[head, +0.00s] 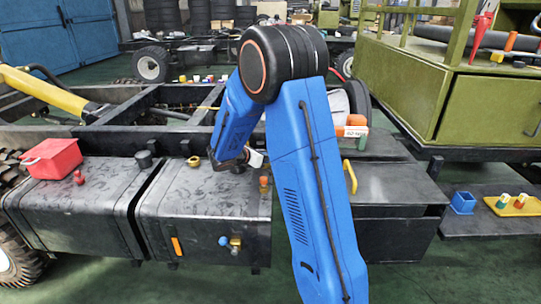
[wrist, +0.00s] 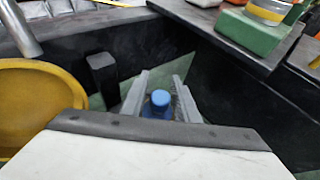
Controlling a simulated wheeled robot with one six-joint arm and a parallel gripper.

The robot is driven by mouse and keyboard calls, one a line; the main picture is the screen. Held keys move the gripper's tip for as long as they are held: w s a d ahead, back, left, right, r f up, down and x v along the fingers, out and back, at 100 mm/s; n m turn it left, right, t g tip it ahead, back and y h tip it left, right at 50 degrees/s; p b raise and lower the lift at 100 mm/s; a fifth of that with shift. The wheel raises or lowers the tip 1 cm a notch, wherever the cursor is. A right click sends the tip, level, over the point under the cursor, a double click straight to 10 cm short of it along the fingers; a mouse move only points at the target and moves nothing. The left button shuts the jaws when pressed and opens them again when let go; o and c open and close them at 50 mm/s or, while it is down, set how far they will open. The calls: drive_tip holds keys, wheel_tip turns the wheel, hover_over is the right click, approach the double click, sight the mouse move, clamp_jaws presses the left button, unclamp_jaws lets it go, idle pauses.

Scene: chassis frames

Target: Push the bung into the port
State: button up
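In the wrist view, a blue round-topped piece, seemingly the bung (wrist: 160,99), sits between the two pale fingers of my gripper (wrist: 161,82). It fills the gap between them, so the gripper looks shut on it; its lower end is hidden. In the head view my gripper (head: 232,163) is low over the right-hand dark tank (head: 185,195), partly behind my blue arm, and the bung cannot be made out there. A brass ring (head: 193,161) on the tank top, just left of the gripper, may be the port; I cannot tell for sure.
A small orange-topped piece (head: 264,185) is right of the gripper. The black chassis rail (head: 120,140) runs behind. The wrist view shows a yellow round part (wrist: 38,100) and a green block (wrist: 252,33).

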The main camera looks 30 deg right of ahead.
drive_tip(key=shift+o, duration=0.6)
drive_tip(key=v, duration=1.7)
drive_tip(key=shift+a, duration=0.2)
drive_tip(key=shift+s+r, duration=0.1)
drive_tip(key=s+d+r+m+g+y, duration=0.1)
drive_tip(key=s+m+y, duration=0.3)
drive_tip(key=s, duration=0.6)
drive_tip(key=s+d+r+m+g+y, duration=0.1)
drive_tip(key=s+d+r+m+y, duration=0.1)
drive_tip(key=s+m, duration=0.6)
drive_tip(key=s+a+m+t+y, duration=0.2)
drive_tip(key=s+a+m+y, duration=0.1)
drive_tip(key=s, duration=0.6)
drive_tip(key=s+a+m+t+y, duration=0.1)
drive_tip(key=s+a+m+y, duration=0.3)
drive_tip(key=s, duration=0.6)
drive_tip(key=shift+a+f+m+t, duration=0.35)
drive_tip(key=shift+a+m, duration=0.45)
drive_tip(key=shift+a, duration=0.35)
